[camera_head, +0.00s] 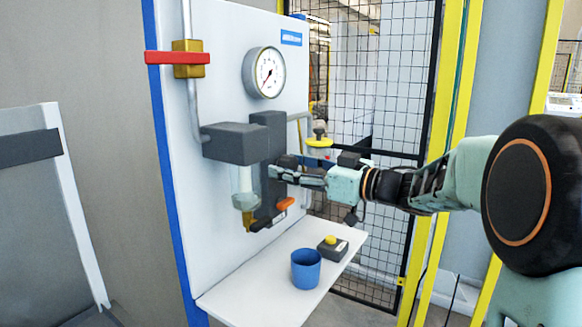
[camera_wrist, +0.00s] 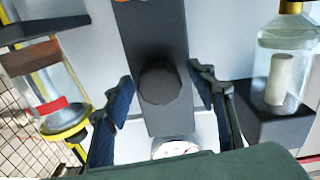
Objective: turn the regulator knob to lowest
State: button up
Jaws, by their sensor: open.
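The regulator knob (camera_wrist: 160,82) is a dark round cap on the front of the dark grey regulator block (camera_wrist: 152,30) in the wrist view. My gripper (camera_wrist: 160,90) is open, with one blue finger on each side of the knob; I cannot tell whether either touches it. In the head view my gripper (camera_head: 275,169) reaches in from the right to the regulator block (camera_head: 268,128) on the white panel, hiding the knob. The dial gauge (camera_head: 264,72) above has its needle pointing to the lower left. The knob's setting is not readable.
A red-handled valve (camera_head: 188,58) is at upper left. A shelf (camera_head: 255,299) holds a blue cup (camera_head: 306,268) and a yellow button box (camera_head: 332,247).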

jog(key=c, duration=1.2)
